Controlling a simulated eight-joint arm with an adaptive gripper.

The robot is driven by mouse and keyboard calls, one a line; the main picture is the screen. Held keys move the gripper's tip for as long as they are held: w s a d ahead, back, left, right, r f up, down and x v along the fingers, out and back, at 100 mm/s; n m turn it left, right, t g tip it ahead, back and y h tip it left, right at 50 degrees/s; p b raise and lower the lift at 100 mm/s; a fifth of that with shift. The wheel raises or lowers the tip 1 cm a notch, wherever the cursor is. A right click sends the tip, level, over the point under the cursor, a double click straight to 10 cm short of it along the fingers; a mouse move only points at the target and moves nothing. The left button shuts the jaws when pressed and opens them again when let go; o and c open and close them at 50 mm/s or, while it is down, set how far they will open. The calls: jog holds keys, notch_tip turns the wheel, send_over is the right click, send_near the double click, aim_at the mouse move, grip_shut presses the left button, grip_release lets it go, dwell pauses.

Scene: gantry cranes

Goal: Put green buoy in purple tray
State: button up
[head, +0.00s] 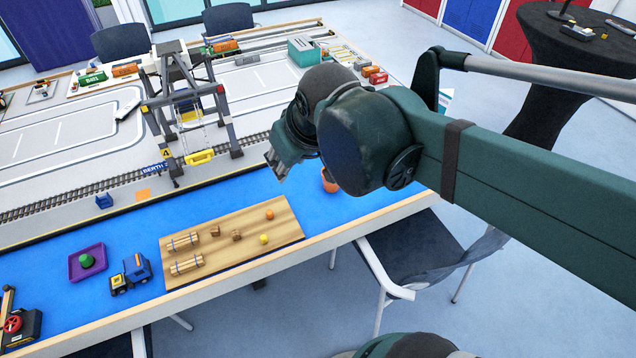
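The green buoy (87,261) is small and rounded, and it sits inside the purple tray (74,271) at the lower left. The tray is shallow and square, and lies on the blue strip of the table. My gripper (276,164) is far to the right of the tray and above the blue strip, at the end of my dark green arm. Its fingers are seen from behind and above, partly covered by the wrist, so I cannot tell whether they are open or shut. No object shows in it.
A toy blue truck (133,272) stands just right of the tray. A wooden board (232,245) holds log bundles, small blocks and orange and yellow balls. An orange object (329,183) is partly hidden beneath my wrist. A gantry crane (185,100) stands behind.

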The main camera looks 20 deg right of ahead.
jog(key=s+d+f+m+t, duration=0.1)
jog(key=s+d+f+m, duration=0.1)
jog(key=s, duration=0.4)
jog(key=shift+d+f+h, duration=0.3)
jog(key=shift+d+f, duration=0.45)
jog(key=shift+d, duration=0.35)
